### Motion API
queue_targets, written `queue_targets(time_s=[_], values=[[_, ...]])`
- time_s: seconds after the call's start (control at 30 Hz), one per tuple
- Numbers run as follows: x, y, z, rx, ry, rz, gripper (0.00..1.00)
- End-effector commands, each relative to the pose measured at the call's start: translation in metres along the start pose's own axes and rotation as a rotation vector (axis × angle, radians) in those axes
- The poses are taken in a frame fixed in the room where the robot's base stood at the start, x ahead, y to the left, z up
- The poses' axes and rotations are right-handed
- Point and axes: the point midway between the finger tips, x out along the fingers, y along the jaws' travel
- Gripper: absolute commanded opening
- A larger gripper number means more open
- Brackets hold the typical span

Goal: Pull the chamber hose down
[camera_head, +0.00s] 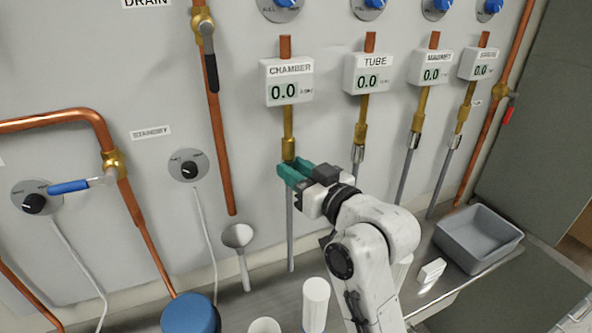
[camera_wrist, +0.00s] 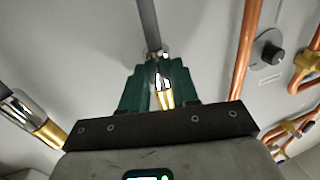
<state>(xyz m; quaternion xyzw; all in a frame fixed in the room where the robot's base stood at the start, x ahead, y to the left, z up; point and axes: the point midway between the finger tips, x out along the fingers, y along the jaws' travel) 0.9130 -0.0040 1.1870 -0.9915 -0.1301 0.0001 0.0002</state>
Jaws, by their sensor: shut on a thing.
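The chamber hose (camera_head: 290,230) is a grey tube hanging straight down under the white CHAMBER meter box (camera_head: 288,81), which reads 0.0. A brass fitting (camera_head: 288,135) joins the box to the hose top. My gripper (camera_head: 288,173) has teal fingers shut on the hose's metal end, just below the brass fitting. In the wrist view the grey hose (camera_wrist: 149,25) runs up from between the fingers, and shiny metal and brass (camera_wrist: 166,98) show between them. The fingers hide the joint in the head view, so I cannot tell whether hose and fitting are still joined.
To the right hang the TUBE (camera_head: 356,170), MAGNET and another similar line, close to my arm. Below, the bench holds a grey tray (camera_head: 478,240), white cylinders (camera_head: 315,305) and a blue round lid (camera_head: 190,315). A funnel (camera_head: 238,237) is on the wall left of the hose.

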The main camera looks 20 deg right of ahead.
Motion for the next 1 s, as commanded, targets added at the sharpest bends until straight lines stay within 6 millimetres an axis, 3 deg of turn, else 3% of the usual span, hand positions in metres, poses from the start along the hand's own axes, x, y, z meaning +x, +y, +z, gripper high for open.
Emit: queue_targets(time_s=[0.27,0.6,0.9,0.93,1.0], values=[[0.000,0.000,0.002,0.000,-0.001,0.000,0.00],[0.000,0.000,0.041,-0.001,-0.004,-0.001,0.00],[0.001,0.000,0.043,0.000,-0.010,-0.001,0.00],[0.001,0.000,0.043,0.000,-0.010,-0.001,0.32],[0.000,0.000,0.043,0.000,-0.010,-0.001,0.38]])
